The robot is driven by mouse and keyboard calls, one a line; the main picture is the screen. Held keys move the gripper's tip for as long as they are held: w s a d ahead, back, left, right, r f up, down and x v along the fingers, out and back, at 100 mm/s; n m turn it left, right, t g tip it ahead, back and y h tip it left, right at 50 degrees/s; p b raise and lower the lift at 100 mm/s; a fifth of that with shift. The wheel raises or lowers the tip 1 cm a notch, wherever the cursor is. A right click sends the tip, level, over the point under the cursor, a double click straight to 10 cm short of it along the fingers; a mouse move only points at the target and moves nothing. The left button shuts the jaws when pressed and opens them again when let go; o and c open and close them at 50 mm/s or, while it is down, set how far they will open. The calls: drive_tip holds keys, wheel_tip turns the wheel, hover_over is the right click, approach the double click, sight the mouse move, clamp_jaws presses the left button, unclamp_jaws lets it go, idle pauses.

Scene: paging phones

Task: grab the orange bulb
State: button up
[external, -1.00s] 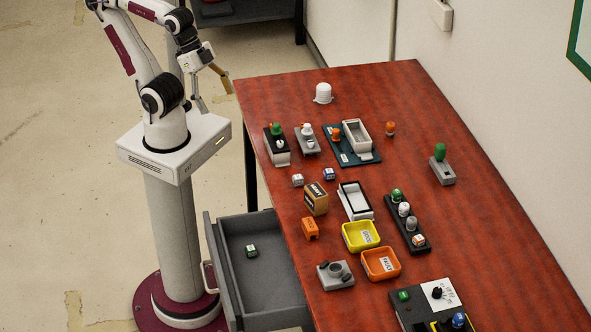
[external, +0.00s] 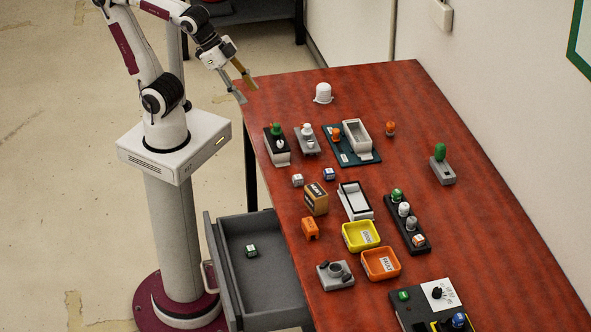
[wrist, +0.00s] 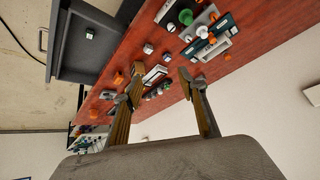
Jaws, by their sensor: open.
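A small orange bulb (external: 390,128) stands alone on the red-brown table, right of a teal board (external: 367,157). Another orange bulb (external: 336,134) sits on that board, beside a white open box. In the wrist view, a small orange shape (wrist: 228,57) near the board appears to be the lone bulb. My gripper (external: 247,91) is open and empty, above the table's far left corner and well left of both bulbs. Its spread fingers (wrist: 163,78) show in the wrist view with nothing held between them.
A white dome (external: 323,94) stands near the gripper's side of the table. Green (external: 276,131) and white (external: 307,130) bulbs on holders stand left of the board. Trays, small blocks and a control box fill the front. An open grey drawer (external: 231,252) juts out left. The table's far right is clear.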

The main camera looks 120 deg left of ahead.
drive_tip(key=w+a+r+n+t+y, duration=0.1)
drive_tip(key=w+a+r+t+y, duration=0.15)
drive_tip(key=w+a, duration=1.15)
drive_tip(key=m+t, duration=0.2)
drive_tip(key=t, duration=0.1)
hover_over(390, 129)
drive_tip(key=s+d, duration=0.2)
drive_tip(key=s, duration=0.2)
wheel_tip(390, 129, down, 13)
drive_tip(key=s+a+f+h, duration=0.1)
drive_tip(key=f, duration=0.2)
drive_tip(key=s+a+f+h, duration=0.1)
drive_tip(key=f, duration=0.2)
drive_tip(key=s+a+f+h, duration=0.1)
drive_tip(key=f+h, duration=0.1)
drive_tip(key=f, duration=0.2)
drive_tip(key=shift+a, duration=0.4)
drive_tip(key=shift+s+f, duration=0.2)
drive_tip(key=shift+f, duration=0.35)
drive_tip(key=shift+w, duration=0.1)
drive_tip(key=shift+x, duration=1.25)
